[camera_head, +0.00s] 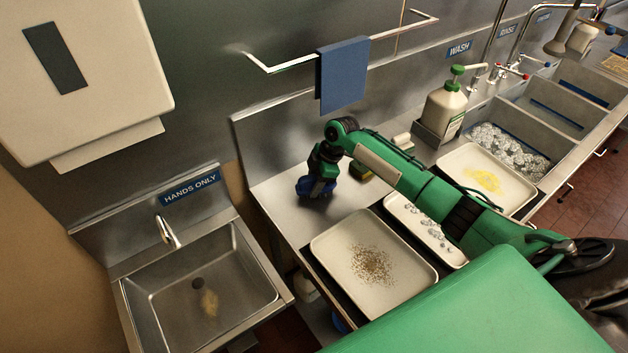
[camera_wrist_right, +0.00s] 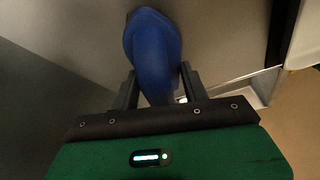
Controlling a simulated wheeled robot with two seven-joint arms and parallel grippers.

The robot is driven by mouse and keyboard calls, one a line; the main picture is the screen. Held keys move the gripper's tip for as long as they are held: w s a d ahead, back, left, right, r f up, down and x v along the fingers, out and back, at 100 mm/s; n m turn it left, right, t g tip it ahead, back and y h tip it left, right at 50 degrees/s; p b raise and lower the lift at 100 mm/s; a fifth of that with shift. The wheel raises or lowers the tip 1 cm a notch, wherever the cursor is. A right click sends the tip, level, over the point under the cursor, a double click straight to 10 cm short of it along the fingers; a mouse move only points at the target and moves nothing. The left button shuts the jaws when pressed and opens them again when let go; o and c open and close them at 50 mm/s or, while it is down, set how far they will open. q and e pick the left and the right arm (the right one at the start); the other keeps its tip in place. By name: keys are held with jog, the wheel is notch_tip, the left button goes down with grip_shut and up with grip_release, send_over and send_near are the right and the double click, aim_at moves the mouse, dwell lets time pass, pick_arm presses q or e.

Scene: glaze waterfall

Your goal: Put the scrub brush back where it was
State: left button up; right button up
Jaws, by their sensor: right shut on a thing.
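The scrub brush (camera_head: 311,187) is blue and sits low at the end of my right arm, over the left part of the steel counter (camera_head: 277,200). My right gripper (camera_head: 318,180) points down and is shut on it. In the right wrist view the rounded blue brush (camera_wrist_right: 152,50) lies between the two dark fingers of my right gripper (camera_wrist_right: 157,88). I cannot tell whether the brush touches the counter. Its bristles do not show clearly. My left gripper is not in view.
A tray with brown crumbs (camera_head: 330,245) lies at the counter's front, beside a narrower tray (camera_head: 400,205) under my arm. A sponge (camera_head: 360,172) lies behind my arm. A hand sink (camera_head: 140,285) is at left. A blue cloth (camera_head: 343,75) hangs on a rail.

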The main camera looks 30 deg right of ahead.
jog(key=o, duration=1)
jog(key=shift+f, duration=0.1)
jog(key=shift+c, duration=0.2)
jog(key=shift+r, duration=0.2)
jog(key=shift+d+r, duration=0.15)
jog(key=shift+r, duration=0.05)
jog(key=b+v, duration=0.3)
jog(key=v, duration=0.8)
jog(key=shift+r, duration=0.25)
